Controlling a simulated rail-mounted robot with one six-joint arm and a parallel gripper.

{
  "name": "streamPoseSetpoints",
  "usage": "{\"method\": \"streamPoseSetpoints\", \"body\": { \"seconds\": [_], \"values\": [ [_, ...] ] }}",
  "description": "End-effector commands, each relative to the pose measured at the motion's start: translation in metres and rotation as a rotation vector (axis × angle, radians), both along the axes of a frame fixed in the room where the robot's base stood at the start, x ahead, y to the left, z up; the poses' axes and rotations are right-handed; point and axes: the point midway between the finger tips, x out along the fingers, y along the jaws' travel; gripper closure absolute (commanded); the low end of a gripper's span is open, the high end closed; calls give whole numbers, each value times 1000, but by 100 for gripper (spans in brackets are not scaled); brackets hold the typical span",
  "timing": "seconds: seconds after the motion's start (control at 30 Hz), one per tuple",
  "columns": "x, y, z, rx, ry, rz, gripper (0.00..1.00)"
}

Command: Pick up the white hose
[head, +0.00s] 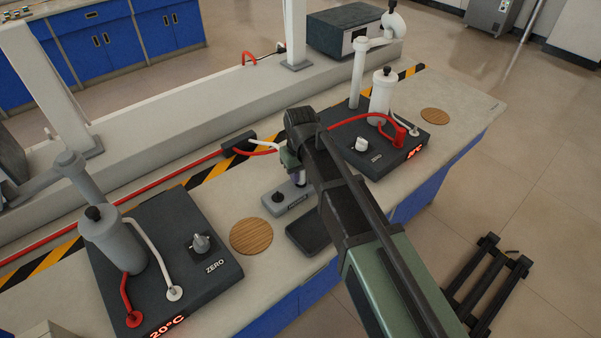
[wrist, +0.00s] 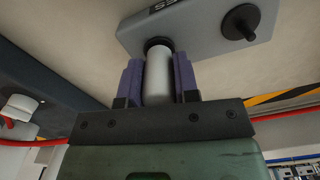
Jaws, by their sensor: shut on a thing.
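My gripper (head: 299,178) is over the small grey box (head: 288,199) in the middle of the bench. In the wrist view its two purple fingers (wrist: 158,75) are shut on a pale cylindrical piece (wrist: 158,78). The far end of that piece meets a dark ring on the grey box, which also shows in the wrist view (wrist: 215,30). I cannot tell whether this piece belongs to a hose. Another white hose (head: 151,243) is on the left black unit, and one (head: 404,118) is on the right unit.
The left unit (head: 205,268) and right unit (head: 345,138) carry cylinders, knobs and red hoses. A round wooden pad (head: 251,236) and a dark flat block (head: 308,233) lie near the grey box.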

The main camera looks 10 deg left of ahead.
Motion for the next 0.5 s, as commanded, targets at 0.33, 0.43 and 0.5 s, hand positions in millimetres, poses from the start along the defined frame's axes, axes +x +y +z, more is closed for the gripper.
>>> {"method": "streamPoseSetpoints", "body": {
  "seconds": [0.33, 0.43, 0.5],
  "values": [
    [0, 0, 77, 0, 0, 0, 96],
    [0, 0, 117, 0, 0, 0, 96],
    [0, 0, 142, 0, 0, 0, 96]
  ]
}}
